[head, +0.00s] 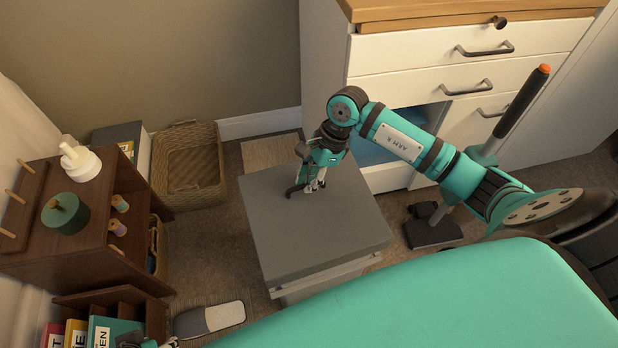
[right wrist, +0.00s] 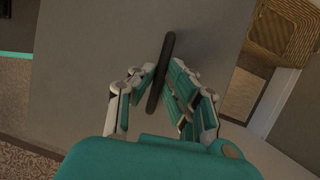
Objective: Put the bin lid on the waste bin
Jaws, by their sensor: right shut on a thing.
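The bin lid (head: 325,225) is a flat grey square with a dark bar handle (right wrist: 160,75). My right gripper (head: 308,186) is shut on this handle, its fingers on both sides of the bar in the right wrist view (right wrist: 160,92). The lid lies roughly level over the pale waste bin (head: 322,284) and hides its opening. A strip of the bin's rim shows below the lid's front edge; I cannot tell whether they touch. A small piece of my left gripper (head: 150,344) shows at the bottom left edge, mostly cut off.
A white drawer cabinet (head: 420,55) stands behind. A wicker basket (head: 190,165) and dark wooden shelf unit (head: 85,230) are at left. A black-handled upright device (head: 522,105) stands at right. A grey-and-white slipper-like object (head: 210,318) lies on the carpet near the bin.

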